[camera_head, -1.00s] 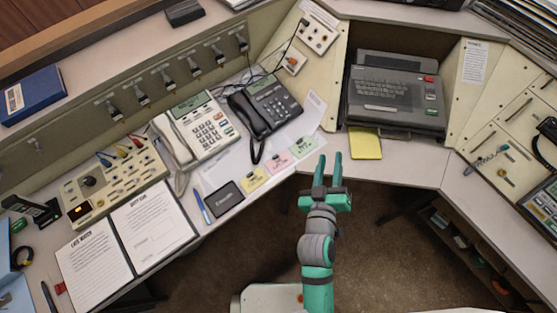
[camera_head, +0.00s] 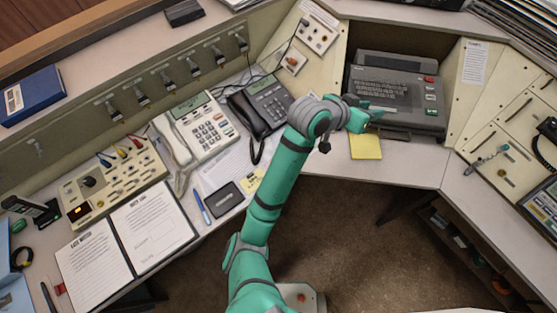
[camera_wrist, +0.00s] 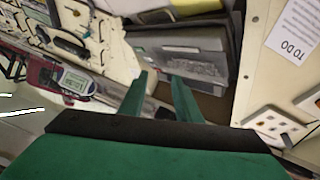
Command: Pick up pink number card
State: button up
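The pink number card does not show now; in the head view my arm covers the spot on the white desk where it lay earlier. The yellow card (camera_head: 251,180) shows partly beside my arm, and the green card is hidden too. My gripper (camera_head: 374,112) is raised to the right, in front of the grey keyboard machine (camera_head: 412,90). In the wrist view my gripper (camera_wrist: 160,92) has its two fingers apart with nothing between them. The wrist view shows no pink card.
A black phone (camera_head: 264,102) and a white phone (camera_head: 203,128) stand left of my arm. A black plate (camera_head: 224,199) and a blue pen (camera_head: 202,205) lie near the front edge. A yellow pad (camera_head: 366,146) lies below the keyboard machine.

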jog(key=s+a+f+m+g+y, duration=0.1)
jog(key=a+f+g+y, duration=0.2)
jog(key=a, duration=0.6)
jog(key=s+a+f+m+g+y, duration=0.15)
jog(key=a+y, duration=0.25)
jog(key=a, duration=0.5)
jog(key=s+a+f+g+y, duration=0.2)
jog(key=a+f+y, duration=0.15)
jog(key=a, duration=0.55)
jog(key=f, duration=0.9)
jog(key=shift+w+d+f, duration=0.15)
jog(key=shift+d+f, duration=0.2)
jog(key=shift+c, duration=0.5)
grip_shut()
